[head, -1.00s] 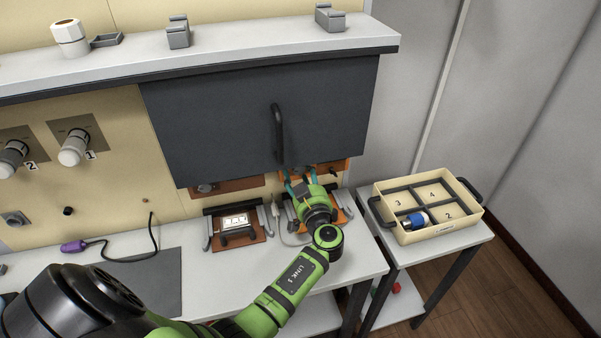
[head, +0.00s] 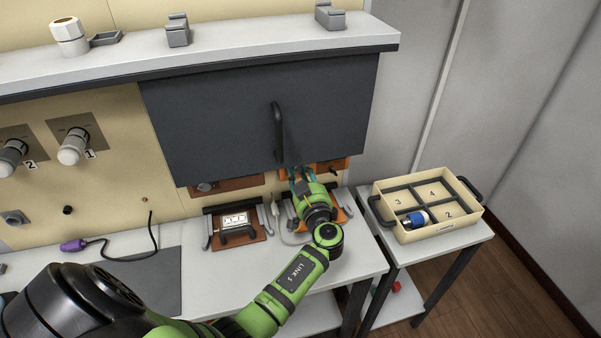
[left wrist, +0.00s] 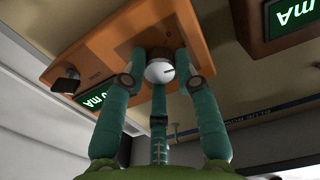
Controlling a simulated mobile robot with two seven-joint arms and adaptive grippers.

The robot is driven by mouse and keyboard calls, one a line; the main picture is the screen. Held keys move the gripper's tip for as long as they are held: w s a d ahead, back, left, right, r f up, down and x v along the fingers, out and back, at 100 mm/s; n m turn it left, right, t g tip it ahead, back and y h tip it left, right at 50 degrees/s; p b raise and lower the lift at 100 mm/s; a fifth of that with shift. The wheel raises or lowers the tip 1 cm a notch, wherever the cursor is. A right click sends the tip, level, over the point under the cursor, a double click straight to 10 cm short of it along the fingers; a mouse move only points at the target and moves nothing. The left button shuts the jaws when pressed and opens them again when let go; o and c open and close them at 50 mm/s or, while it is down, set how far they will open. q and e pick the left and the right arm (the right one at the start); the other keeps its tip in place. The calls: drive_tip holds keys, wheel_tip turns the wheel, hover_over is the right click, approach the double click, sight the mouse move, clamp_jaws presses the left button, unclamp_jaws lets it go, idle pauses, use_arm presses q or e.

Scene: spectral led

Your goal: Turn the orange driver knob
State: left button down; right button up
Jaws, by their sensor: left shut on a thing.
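The orange driver (left wrist: 115,45) is a box mounted under the dark cabinet; part of its front shows in the head view (head: 336,168). Its round grey-white knob (left wrist: 159,72) has a dark index line and shows in the left wrist view. My left gripper (left wrist: 160,65) is shut on the knob, its teal fingers around it. In the head view my left gripper (head: 301,178) reaches up to the driver, and it hides the knob. My right gripper is in neither view.
A dark cabinet door with a vertical handle (head: 278,133) hangs just above my gripper. A brown driver (head: 225,187) is to the left. A fixture with a white LED board (head: 236,222) sits on the bench below. A divided tray (head: 455,232) stands at the right.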

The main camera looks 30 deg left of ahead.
use_arm(q)
drive_tip(key=shift+s+f+m+b, duration=0.15)
drive_tip(key=shift+f+m+b, duration=0.25)
drive_tip(key=shift+f, duration=0.15)
drive_tip(key=shift+m+b, duration=0.7)
drive_tip(key=shift+m, duration=0.4)
drive_tip(key=shift+m+b, duration=0.3)
drive_tip(key=shift+m, duration=0.2)
drive_tip(key=shift+m+b, duration=0.3)
drive_tip(key=shift+m, duration=1.4)
drive_tip(key=c, duration=0.9)
unclamp_jaws()
drive_tip(key=shift+c, duration=0.2)
drive_tip(key=shift+a+r, duration=0.1)
drive_tip(key=shift+r, duration=0.15)
